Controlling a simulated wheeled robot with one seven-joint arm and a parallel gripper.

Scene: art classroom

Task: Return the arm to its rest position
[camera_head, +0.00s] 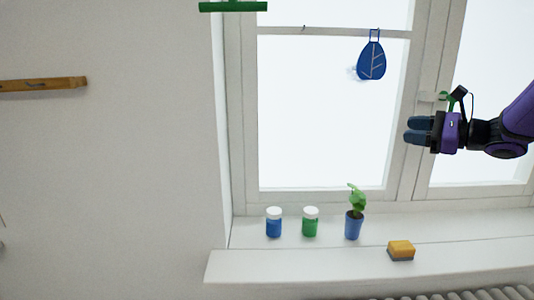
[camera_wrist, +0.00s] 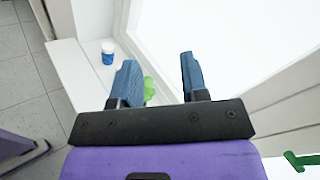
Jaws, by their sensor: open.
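My purple arm reaches in from the right edge in the head view. My gripper (camera_head: 418,130) is in front of the window, above the right part of the sill, with its fingers pointing left. In the wrist view my gripper (camera_wrist: 158,75) shows two blue fingers spread apart with nothing between them that I can see gripped. Part of a green plant shows behind the left finger in that view.
A blue jar (camera_head: 274,223), a green jar (camera_head: 310,222), a potted plant (camera_head: 354,213) and a yellow sponge (camera_head: 401,250) stand on the white windowsill (camera_head: 245,262). A blue leaf ornament (camera_head: 372,58) hangs at the window left of my gripper.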

